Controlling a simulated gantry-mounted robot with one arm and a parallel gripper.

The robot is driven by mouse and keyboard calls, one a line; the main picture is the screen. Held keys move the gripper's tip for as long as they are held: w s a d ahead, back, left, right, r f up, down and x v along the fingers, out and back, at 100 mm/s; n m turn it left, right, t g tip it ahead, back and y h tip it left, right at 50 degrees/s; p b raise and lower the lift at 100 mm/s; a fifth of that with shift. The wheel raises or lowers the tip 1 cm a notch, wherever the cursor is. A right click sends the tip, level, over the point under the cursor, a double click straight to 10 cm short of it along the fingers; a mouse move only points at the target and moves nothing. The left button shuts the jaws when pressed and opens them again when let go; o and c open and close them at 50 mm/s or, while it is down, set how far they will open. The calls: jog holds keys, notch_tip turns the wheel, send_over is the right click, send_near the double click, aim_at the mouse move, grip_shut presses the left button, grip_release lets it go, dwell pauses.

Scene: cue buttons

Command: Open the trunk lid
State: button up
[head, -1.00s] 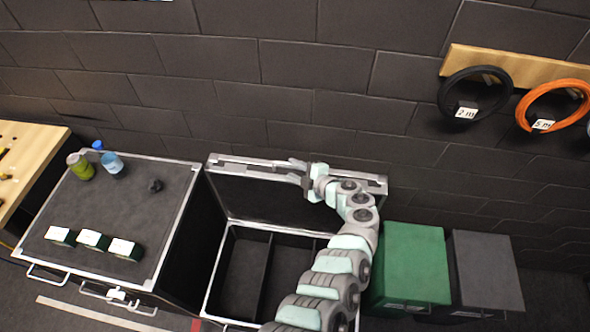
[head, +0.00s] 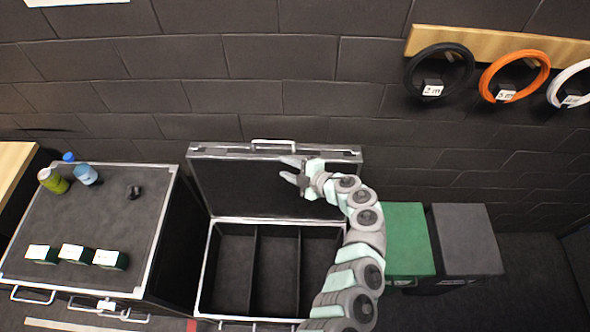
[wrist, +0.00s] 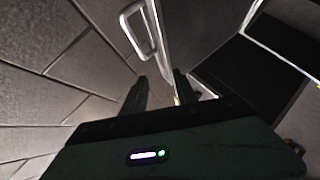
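The trunk (head: 208,262) stands on the floor with its dark, metal-edged lid (head: 240,190) raised, standing up at the back against the wall side. The inside is open to view. The lid's handle (head: 272,145) shows at its top edge, and a handle (wrist: 142,28) also shows in the wrist view. My gripper (head: 289,169) is in front of the lid's inner face, just below the top edge, fingers pointing left. Its two fingers are apart with nothing held between them. Whether a finger touches the lid is unclear. My arm hides the trunk's right side.
Left of the trunk is a closed case (head: 110,215) carrying bottles, a small dark object and several labelled boxes. A green box (head: 408,240) and a grey box (head: 465,240) stand to the right. Cable coils (head: 515,75) hang on the wall. The trunk's compartments are empty.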

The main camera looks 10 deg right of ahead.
jog(key=shift+v, duration=1.7)
jog(key=shift+a+r, duration=0.1)
